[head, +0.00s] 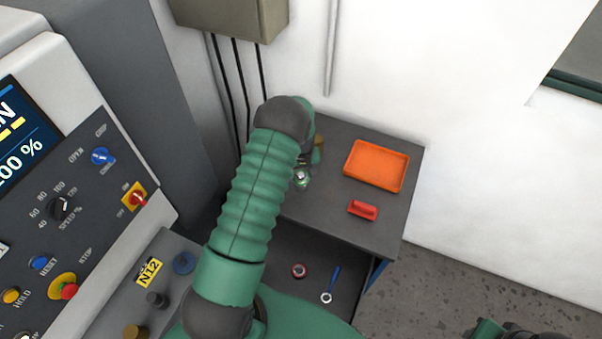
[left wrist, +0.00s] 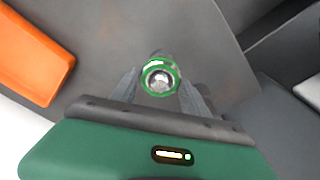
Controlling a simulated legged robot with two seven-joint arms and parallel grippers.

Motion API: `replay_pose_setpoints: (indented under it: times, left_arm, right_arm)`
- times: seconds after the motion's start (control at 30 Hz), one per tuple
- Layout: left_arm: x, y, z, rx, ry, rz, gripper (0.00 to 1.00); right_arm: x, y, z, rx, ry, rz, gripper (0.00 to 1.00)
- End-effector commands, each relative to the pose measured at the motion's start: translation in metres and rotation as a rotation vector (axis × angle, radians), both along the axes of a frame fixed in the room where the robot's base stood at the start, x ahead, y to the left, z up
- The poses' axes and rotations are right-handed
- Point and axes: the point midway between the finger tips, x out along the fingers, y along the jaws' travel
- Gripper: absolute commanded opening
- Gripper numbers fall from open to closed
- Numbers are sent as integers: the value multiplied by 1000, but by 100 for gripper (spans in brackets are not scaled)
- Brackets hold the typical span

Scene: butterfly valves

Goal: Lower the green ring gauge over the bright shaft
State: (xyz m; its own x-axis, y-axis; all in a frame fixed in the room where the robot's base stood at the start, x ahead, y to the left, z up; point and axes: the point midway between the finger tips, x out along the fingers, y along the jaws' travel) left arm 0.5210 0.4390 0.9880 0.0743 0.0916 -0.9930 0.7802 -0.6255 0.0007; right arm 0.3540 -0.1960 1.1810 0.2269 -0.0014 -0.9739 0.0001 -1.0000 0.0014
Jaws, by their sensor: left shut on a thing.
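My left gripper (left wrist: 160,92) is shut on the green ring gauge (left wrist: 147,88), with one finger on each side of it. In the left wrist view, the round end of the bright shaft (left wrist: 160,80) shows inside the ring, slightly below its centre. I cannot tell whether the ring is around the shaft or still above its end. In the head view, the bright shaft end (head: 301,175) shows small above the grey bench, beside my left wrist. My left arm hides most of the gripper there. My right gripper is not in view.
An orange tray (head: 376,166) and a red block (head: 362,210) lie on the grey bench (head: 335,225) to the right. A red ring (head: 298,271) and a blue-handled tool (head: 331,284) lie on the lower shelf. A control panel (head: 60,220) stands at left.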

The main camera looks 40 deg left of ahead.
Motion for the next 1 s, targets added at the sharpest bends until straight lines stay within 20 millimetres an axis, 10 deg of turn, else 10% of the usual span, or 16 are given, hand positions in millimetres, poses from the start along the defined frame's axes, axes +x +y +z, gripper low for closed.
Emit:
replay_pose_setpoints:
  times: [0.73, 0.77, 1.0]
  left_arm:
    - [1, 0, -9, 1, -2, 0, 0]
    - [1, 0, -9, 1, -2, 0, 57]
    - [0, 0, -10, 0, -1, 0, 79]
  right_arm:
    - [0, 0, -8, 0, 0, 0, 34]
    - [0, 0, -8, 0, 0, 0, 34]
    - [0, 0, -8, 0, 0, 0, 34]
